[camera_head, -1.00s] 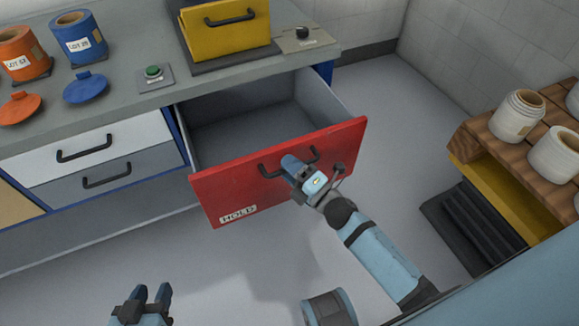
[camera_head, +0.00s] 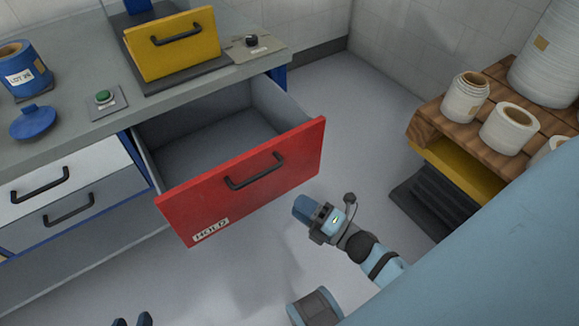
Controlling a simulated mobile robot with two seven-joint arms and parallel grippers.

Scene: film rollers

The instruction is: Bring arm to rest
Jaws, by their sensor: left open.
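My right gripper (camera_head: 302,208) is to the right of and below the red drawer's black handle (camera_head: 254,171), apart from it. It is seen from the side, so the gap between its fingers is hidden. The red drawer (camera_head: 205,205), labelled HOLD, is pulled out and its visible inside looks empty. My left gripper (camera_head: 133,321) shows only its two fingertips at the bottom edge, spread apart with nothing between them.
The grey counter (camera_head: 65,125) carries a blue canister (camera_head: 22,72), a blue lid (camera_head: 35,122), a green button (camera_head: 104,97) and a yellow box (camera_head: 180,50). At right, a wooden shelf (camera_head: 430,118) holds white rolls. Open floor lies between.

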